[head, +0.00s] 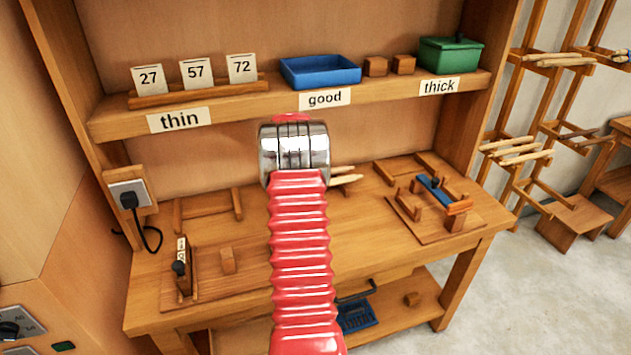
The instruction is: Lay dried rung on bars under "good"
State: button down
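My gripper (293,140) is in the middle of the head view, at the end of the red ribbed arm, in front of the shelf and below the "good" label (325,98). Its fingers are hidden behind the silver wrist, so I cannot tell whether it is open or holds anything. Pale rungs (345,178) stick out to the right of my arm, under "good"; their left ends and any bars below them are hidden. More pale rungs (517,151) lie on the wooden rack (512,188) at the right.
Wooden bars stand under "thin" (237,203) and "thick" (384,174). The bench (285,215) holds a jig with a blue part (434,190) at right and a gauge (182,265) at front left. The shelf carries number cards, a blue tray (320,72) and a green box (450,55).

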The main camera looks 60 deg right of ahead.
jog(key=c, duration=1.5)
grip_release()
jog(key=v, duration=1.3)
jog(key=shift+w+a+r, duration=0.1)
jog(key=shift+a+r, duration=0.1)
jog(key=shift+r, duration=0.15)
